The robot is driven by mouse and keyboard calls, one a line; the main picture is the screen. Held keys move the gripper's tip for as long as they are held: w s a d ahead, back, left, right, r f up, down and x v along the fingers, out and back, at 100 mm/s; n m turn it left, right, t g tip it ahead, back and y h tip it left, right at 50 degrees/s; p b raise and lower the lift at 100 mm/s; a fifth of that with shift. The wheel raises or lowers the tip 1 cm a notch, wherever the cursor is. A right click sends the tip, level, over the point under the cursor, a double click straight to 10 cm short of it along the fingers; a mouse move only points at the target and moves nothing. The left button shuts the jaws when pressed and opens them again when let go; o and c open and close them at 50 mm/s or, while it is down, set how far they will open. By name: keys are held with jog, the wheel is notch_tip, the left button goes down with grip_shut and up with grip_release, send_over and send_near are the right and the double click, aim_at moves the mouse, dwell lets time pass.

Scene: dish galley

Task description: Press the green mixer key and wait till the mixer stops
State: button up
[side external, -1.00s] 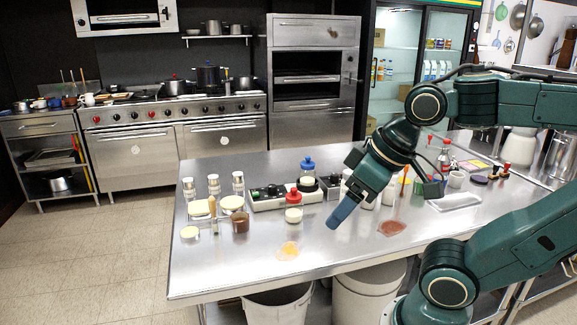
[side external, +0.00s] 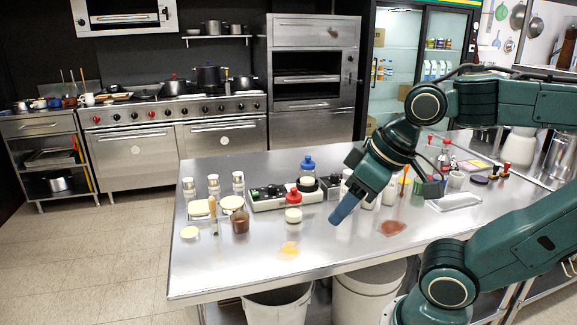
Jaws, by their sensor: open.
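A pale, low console (side external: 262,204) with dark knobs and buttons stands in the middle of the steel table. I take it for the mixer's panel, but the green key is too small to make out for sure. My gripper (side external: 335,221) points down and to the left above the table, to the right of and in front of the console, apart from it. Its blue fingers overlap in this view, so the gap between them is hidden. Nothing shows held in them.
A red-topped jar (side external: 293,215) stands before the console and a blue-capped bottle (side external: 308,166) behind it. Shakers (side external: 214,184) and a brown cup (side external: 240,222) are at left. An orange spill (side external: 289,250) and a reddish patch (side external: 392,228) lie near the front.

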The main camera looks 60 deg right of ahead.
grip_shut()
dwell(1.4)
